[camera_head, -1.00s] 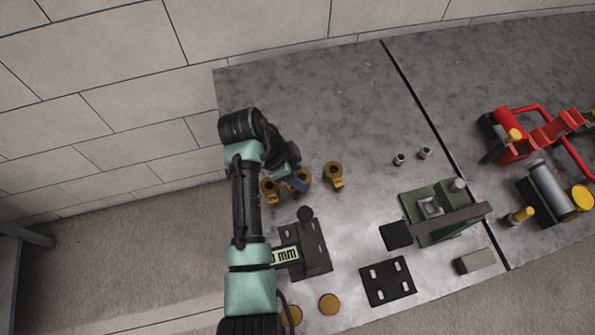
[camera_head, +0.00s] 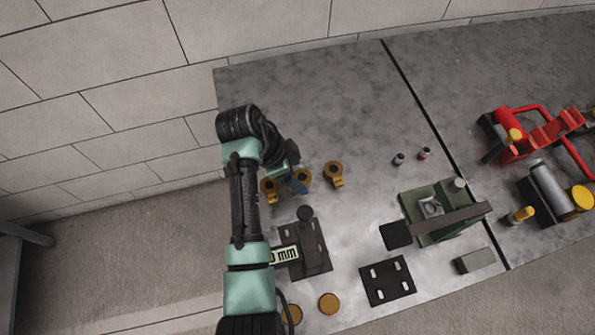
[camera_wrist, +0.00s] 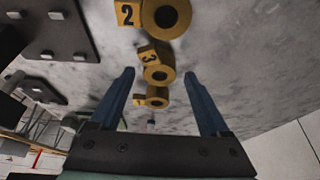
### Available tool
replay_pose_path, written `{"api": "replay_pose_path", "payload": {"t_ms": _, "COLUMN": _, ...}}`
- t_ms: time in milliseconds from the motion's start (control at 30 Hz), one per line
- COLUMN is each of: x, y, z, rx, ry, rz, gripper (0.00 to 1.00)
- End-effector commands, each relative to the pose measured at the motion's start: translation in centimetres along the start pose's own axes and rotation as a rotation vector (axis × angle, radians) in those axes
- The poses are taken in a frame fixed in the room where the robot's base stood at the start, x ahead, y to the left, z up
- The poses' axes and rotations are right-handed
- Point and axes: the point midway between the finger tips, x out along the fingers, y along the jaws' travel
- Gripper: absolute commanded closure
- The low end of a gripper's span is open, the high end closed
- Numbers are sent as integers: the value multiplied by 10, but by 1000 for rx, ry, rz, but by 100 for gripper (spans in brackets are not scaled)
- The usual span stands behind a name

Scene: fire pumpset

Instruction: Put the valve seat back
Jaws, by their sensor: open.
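Three yellow ring-shaped pieces stand on the grey bench in the head view: a left ring (camera_head: 269,188), a middle ring (camera_head: 302,177) and a right ring (camera_head: 333,172). The wrist view shows rings with number tags: one tagged 2 (camera_wrist: 166,17), one tagged 3 (camera_wrist: 158,74), and a farther ring (camera_wrist: 157,97) whose tag is hard to read. I cannot tell which piece is the valve seat. My gripper (camera_head: 297,185) is beside the middle ring in the head view. Its blue fingers (camera_wrist: 162,88) are spread and empty, with rings showing beyond the gap.
A green fixture (camera_head: 452,234) with a dark bar stands right of centre. A dark plate with slots (camera_head: 388,282), brass discs (camera_head: 329,304) and a grey block (camera_head: 475,261) lie near the front. Red equipment (camera_head: 540,138) is at right. The back of the bench is clear.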

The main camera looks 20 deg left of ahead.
Motion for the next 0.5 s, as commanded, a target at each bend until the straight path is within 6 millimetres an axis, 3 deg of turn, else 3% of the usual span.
{"api": "replay_pose_path", "payload": {"t_ms": 500, "x": -104, "y": 0, "z": -1, "rx": -2, "ry": 0, "rz": -2, "gripper": 20}}
